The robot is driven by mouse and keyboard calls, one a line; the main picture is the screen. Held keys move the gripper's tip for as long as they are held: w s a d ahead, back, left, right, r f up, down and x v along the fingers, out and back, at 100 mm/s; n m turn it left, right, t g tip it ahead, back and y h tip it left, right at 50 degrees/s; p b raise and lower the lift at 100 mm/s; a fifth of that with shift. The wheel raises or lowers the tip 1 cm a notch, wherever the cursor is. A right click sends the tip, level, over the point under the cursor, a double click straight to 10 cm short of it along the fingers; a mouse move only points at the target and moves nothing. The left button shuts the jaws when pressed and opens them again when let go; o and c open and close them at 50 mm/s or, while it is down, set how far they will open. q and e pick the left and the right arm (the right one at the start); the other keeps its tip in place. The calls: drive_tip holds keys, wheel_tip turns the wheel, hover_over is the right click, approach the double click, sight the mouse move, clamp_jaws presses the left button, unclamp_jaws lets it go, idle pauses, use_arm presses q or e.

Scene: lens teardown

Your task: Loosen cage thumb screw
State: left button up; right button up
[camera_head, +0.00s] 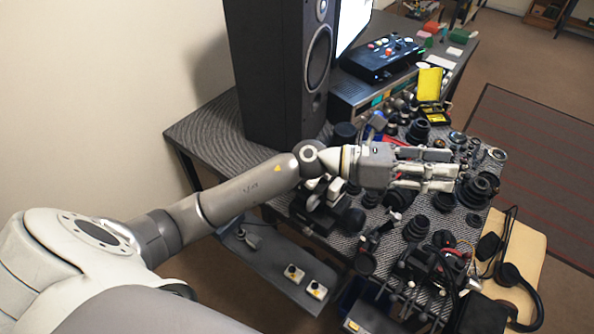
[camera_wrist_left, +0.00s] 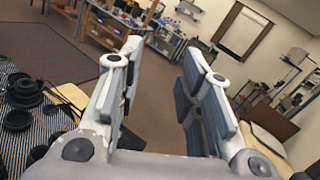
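My left gripper (camera_head: 448,168) reaches across the dark textured table (camera_head: 212,130) from the left, above the middle of the crowd of lens parts. Its fingers point right and stand apart with nothing between them. The left wrist view also shows the open fingers (camera_wrist_left: 162,60), with only floor and distant furniture beyond. I cannot pick out the cage or its thumb screw for certain. A dark rig with rods and cables (camera_head: 432,268) stands at the table's near right, below and apart from the gripper. My right gripper is not in view.
Black lens barrels and rings (camera_head: 478,188) crowd the table around and under the gripper. A tall speaker (camera_head: 285,75) stands behind my forearm. Headphones (camera_head: 520,290) lie on a tan surface (camera_head: 523,250) at the right. A yellow case (camera_head: 430,85) stands open farther back.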

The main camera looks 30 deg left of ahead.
use_arm(q)
drive_tip(key=a+f+m+g+y, duration=0.6)
drive_tip(key=a+f+m+y, duration=0.2)
drive_tip(key=a+f+m, duration=0.15)
drive_tip(key=w+a+f+m+g+y, duration=0.15)
drive_tip(key=a+y, duration=0.75)
drive_tip(key=a, duration=1.2)
drive_tip(key=shift+m, duration=0.3)
drive_tip(key=f+p, duration=0.1)
drive_tip(key=f, duration=0.2)
drive_tip(key=f+p, duration=0.2)
drive_tip(key=f, duration=0.1)
drive_tip(key=f+p, duration=0.1)
drive_tip(key=f, duration=0.2)
drive_tip(key=shift+d+p, duration=0.3)
drive_tip(key=shift+p, duration=0.1)
drive_tip(key=shift+f, duration=0.5)
clamp_jaws()
